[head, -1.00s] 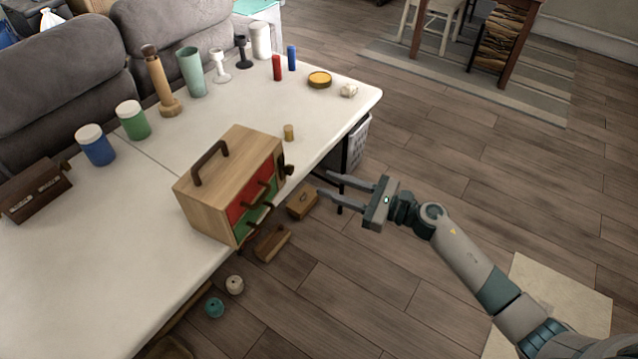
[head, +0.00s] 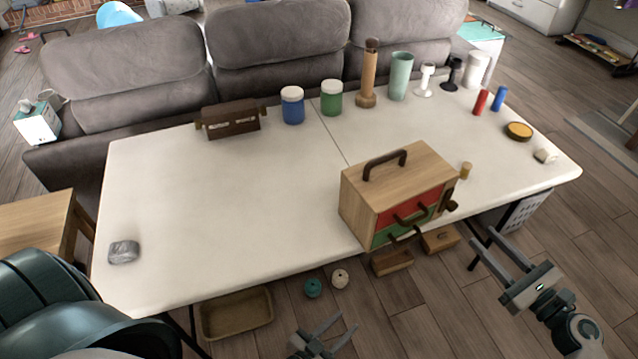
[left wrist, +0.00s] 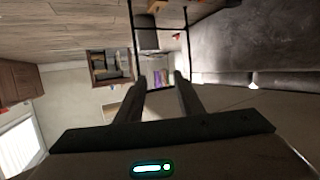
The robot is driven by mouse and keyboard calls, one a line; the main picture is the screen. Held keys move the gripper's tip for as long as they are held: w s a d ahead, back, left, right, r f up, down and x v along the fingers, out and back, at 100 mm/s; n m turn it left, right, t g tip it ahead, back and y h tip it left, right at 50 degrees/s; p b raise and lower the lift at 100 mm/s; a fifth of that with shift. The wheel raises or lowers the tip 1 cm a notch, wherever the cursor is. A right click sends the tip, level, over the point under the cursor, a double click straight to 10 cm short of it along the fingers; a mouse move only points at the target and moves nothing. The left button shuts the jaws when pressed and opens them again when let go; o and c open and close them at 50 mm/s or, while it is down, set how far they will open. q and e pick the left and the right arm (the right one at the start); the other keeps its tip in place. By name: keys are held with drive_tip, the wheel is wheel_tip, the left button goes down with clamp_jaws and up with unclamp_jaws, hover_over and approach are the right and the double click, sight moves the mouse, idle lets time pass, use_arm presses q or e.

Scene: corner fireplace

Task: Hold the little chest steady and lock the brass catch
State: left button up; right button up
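A light wooden chest (head: 408,164) stands upright near the table's front edge in the head view, with a dark top handle, red and green drawer fronts and a dark fitting on its right side. A smaller dark brown chest (head: 232,121) stands at the table's back left, with small pale marks on its front. I cannot make out a brass catch on either. My left gripper (head: 345,322) is open and empty in front of the table, below the light chest; its fingers also show apart in the left wrist view (left wrist: 158,82). My right gripper (head: 483,238) is open and empty, right of the light chest.
Jars, a wooden mill, cups and coloured cylinders line the back and right of the white table (head: 220,190). A grey lump (head: 124,252) lies at its front left. Two small wooden boxes (head: 392,262) lie below the light chest's front. The table's left middle is bare.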

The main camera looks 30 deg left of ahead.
sight(400, 153)
use_arm(q)
drive_tip(key=w+a+r+m+t+h, duration=0.1)
drive_tip(key=w+r+t+h, duration=0.15)
drive_tip(key=r, duration=1.15)
drive_tip(key=w+a+r+m+t+h, duration=0.15)
drive_tip(key=r+t, duration=0.25)
drive_tip(key=r, duration=1)
drive_tip(key=w+a+r+g+h, duration=0.2)
drive_tip(key=w+a+r+g, duration=0.4)
drive_tip(key=a+r, duration=0.3)
drive_tip(key=shift+a+r+n, duration=0.25)
drive_tip(key=shift+r+n, duration=0.1)
drive_tip(key=shift+r, duration=1.25)
drive_tip(key=shift+w+d, duration=0.1)
drive_tip(key=shift+w, duration=0.1)
drive_tip(key=x, duration=1.7)
drive_tip(key=shift+d+r, duration=0.1)
drive_tip(key=shift+r, duration=0.05)
drive_tip(key=shift+c, duration=0.7)
